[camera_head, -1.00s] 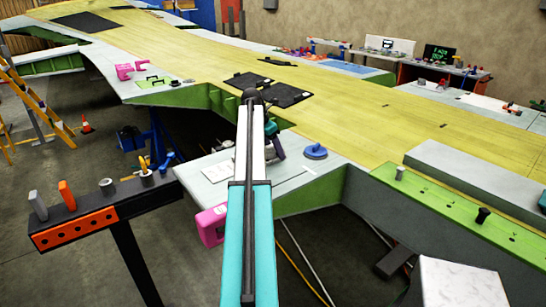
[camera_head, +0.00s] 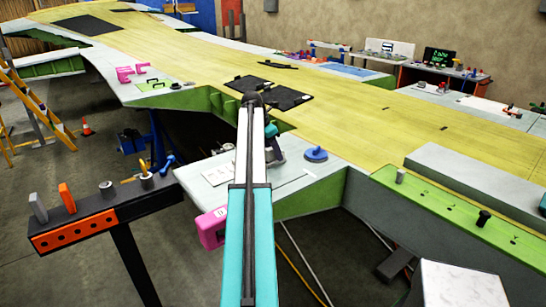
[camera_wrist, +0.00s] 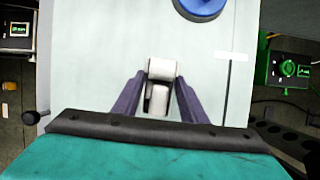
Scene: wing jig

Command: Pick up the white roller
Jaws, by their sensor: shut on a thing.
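The white roller (camera_wrist: 161,69) shows in the wrist view between the two purple fingers of my gripper (camera_wrist: 160,77). The fingers are shut on it, one on each side. Its white cylinder lies crosswise at the fingertips, with a narrower grey and white part below it. It is over the pale panel (camera_wrist: 100,60); I cannot tell whether it touches it. In the head view my arm hides much of the area, and my gripper (camera_head: 278,150) shows only partly, low over the pale wing-edge panel. The roller cannot be made out there.
A blue round disc (camera_head: 316,154) lies on the panel to the right of my gripper. A pink clamp (camera_head: 212,228) hangs on the panel's front edge. A dark tool rail (camera_head: 110,205) stands at the left. Black mats (camera_head: 290,98) lie on the yellow wing behind.

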